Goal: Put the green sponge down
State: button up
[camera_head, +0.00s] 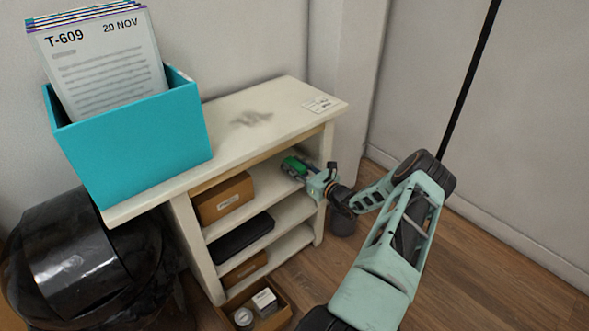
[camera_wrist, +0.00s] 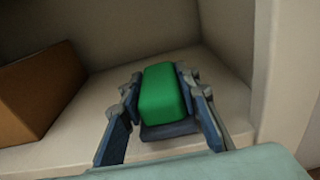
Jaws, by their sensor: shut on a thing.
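The green sponge (camera_wrist: 165,92) is a rounded green block between the fingers of my gripper (camera_wrist: 162,95) in the wrist view. The gripper is shut on it, one finger on each side. In the head view the sponge (camera_head: 293,165) and my gripper (camera_head: 301,169) are inside the top compartment of the white shelf unit (camera_head: 180,204), at its right side. The sponge is over the shelf board (camera_wrist: 75,140); I cannot tell whether it touches the board.
A brown box (camera_head: 222,199) stands left in the same compartment and shows in the wrist view (camera_wrist: 40,90). The compartment's right wall (camera_wrist: 278,70) is close. A black case (camera_head: 241,238) lies one shelf below. A teal bin (camera_head: 140,145) with papers stands on top.

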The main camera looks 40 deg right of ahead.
jog(key=shift+f, duration=0.2)
jog(key=o, duration=1.1)
jog(key=shift+c, duration=0.2)
jog(key=shift+r, duration=0.3)
jog(key=s+p, duration=0.3)
jog(key=s, duration=0.9)
jog(key=shift+d+r, duration=0.2)
jog(key=shift+d, duration=0.25)
jog(key=shift+w, duration=0.1)
